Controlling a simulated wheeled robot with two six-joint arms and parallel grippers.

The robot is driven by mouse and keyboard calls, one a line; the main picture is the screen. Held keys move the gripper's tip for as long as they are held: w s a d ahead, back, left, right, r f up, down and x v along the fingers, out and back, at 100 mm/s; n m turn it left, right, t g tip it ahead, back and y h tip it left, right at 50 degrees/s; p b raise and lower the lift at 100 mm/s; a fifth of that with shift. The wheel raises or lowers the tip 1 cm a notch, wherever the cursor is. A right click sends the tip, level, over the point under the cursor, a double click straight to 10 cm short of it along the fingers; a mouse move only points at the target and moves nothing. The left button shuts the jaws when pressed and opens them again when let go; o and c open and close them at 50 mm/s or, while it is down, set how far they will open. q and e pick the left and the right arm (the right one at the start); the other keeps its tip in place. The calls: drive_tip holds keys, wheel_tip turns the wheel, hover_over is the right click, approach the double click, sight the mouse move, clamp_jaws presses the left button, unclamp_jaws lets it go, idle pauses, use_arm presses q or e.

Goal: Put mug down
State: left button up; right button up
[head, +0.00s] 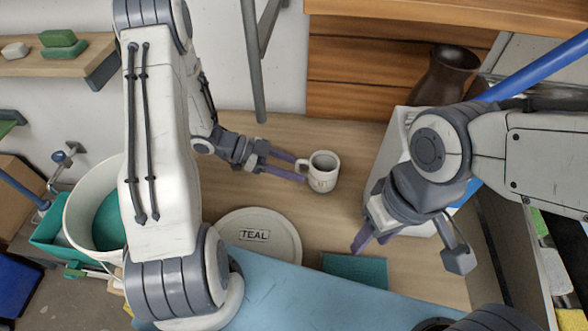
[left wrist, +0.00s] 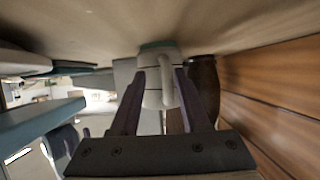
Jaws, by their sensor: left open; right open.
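The mug (head: 323,176) is white with dark marks on its side. It stands upright on the wooden worktop, its handle towards the left. My left gripper (head: 299,168) is open, its purple-grey fingers pointing at the mug's handle side. In the left wrist view the mug (left wrist: 151,97) shows upside down, with its handle between or just ahead of the spread fingers (left wrist: 158,100). I cannot tell whether a finger touches it. My right gripper (head: 371,241) is open and empty to the lower right of the mug, above the worktop.
A round white lid marked TEAL (head: 254,236) and a teal tile (head: 355,270) lie in front of the mug. A white bucket with teal inside (head: 84,222) stands left. A dark brown vase (head: 449,75) stands back right. Worktop behind the mug (head: 350,132) is clear.

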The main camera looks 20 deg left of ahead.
use_arm(q)
drive_tip(key=b+v, duration=0.1)
drive_tip(key=v, duration=0.9)
drive_tip(key=shift+a, duration=0.25)
drive_tip(key=shift+s+a+r, duration=0.2)
drive_tip(key=shift+a+r, duration=0.2)
drive_tip(key=shift+a, duration=0.2)
